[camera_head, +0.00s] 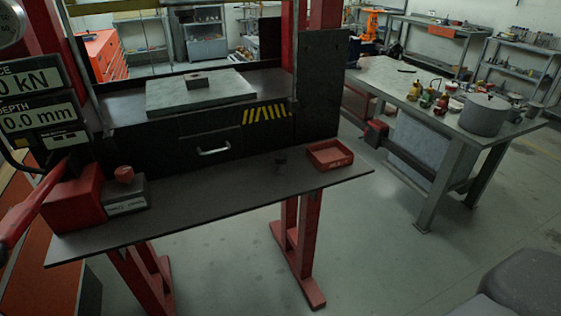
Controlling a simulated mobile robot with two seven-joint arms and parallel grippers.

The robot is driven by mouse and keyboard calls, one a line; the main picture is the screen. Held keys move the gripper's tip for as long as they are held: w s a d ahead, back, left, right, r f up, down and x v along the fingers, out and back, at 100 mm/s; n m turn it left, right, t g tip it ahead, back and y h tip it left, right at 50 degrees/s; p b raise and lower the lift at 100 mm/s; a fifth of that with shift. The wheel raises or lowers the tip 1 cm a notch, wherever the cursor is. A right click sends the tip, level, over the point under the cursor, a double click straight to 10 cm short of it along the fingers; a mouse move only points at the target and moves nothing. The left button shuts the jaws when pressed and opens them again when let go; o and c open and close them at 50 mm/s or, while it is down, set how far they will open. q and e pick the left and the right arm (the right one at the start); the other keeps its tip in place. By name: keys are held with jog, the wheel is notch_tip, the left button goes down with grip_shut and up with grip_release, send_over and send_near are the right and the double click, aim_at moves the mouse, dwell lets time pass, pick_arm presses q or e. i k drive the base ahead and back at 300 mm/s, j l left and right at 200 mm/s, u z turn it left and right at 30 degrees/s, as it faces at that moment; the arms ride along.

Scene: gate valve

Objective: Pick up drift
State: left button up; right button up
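Neither of my grippers is in view.
The red tray (330,155) sits at the shelf's right end. A grey box (125,197) with a red knob and a red block (76,200) sit at its left. A block with a hole (197,81) lies on the press's pale plate (160,97). A cluttered workbench (400,82) stands right.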

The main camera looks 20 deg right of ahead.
aim_at(280, 158)
jog(key=l+z, duration=0.15)
jog(key=l, duration=0.55)
jog(key=l+z, duration=0.15)
jog(key=l, duration=0.5)
jog(key=i+l+z, duration=0.15)
jog(key=l, duration=0.55)
